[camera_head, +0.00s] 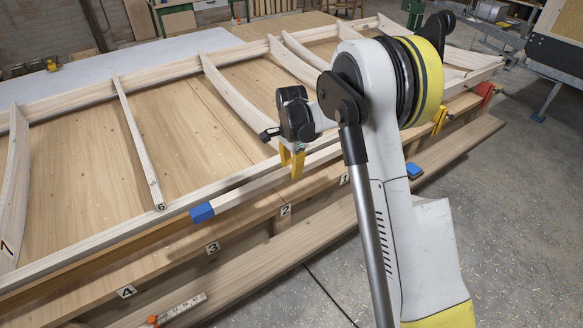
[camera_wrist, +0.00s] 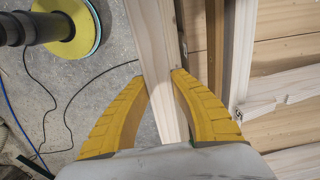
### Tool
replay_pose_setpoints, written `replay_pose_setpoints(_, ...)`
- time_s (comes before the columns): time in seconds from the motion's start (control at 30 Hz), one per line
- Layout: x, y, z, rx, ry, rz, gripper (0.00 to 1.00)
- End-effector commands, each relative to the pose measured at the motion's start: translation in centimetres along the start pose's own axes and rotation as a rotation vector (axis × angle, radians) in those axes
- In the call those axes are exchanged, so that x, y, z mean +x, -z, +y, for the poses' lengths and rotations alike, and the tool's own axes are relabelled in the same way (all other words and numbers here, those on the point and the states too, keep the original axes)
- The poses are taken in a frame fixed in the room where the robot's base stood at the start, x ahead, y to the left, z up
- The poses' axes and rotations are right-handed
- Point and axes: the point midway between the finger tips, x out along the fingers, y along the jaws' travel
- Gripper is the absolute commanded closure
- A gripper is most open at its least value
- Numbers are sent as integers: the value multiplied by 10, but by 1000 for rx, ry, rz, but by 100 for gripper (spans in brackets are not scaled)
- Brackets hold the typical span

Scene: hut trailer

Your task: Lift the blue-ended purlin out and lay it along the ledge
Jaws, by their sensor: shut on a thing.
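The purlin (camera_head: 245,191) is a pale wooden bar with a blue end (camera_head: 202,213) at its left. It lies along the near side of the wooden frame, just outside or against the frame's front rail; any gap is too small to tell. My gripper (camera_head: 292,168) is shut on it, right of the blue end, with yellow fingers from above. In the wrist view the purlin (camera_wrist: 156,40) runs between my two yellow fingers (camera_wrist: 160,76). Its far end is hidden behind my arm. The ledge (camera_head: 180,262) is a plank with number tags 1 to 4 along the front.
The frame has several curved ribs (camera_head: 235,90) and a loose-looking bar (camera_head: 137,140) tagged 6. A blue block (camera_head: 413,170) and a yellow clamp (camera_head: 440,120) are at the right of the ledge.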

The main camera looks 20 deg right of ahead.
Motion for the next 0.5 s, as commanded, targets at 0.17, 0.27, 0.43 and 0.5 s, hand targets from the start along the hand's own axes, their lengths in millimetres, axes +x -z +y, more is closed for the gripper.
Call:
replay_pose_setpoints(0.17,16,0,0,0,0,0,100)
replay_pose_setpoints(0.27,23,0,0,0,0,0,100)
replay_pose_setpoints(0.43,37,0,0,0,0,0,100)
replay_pose_setpoints(0.5,42,0,0,0,0,0,100)
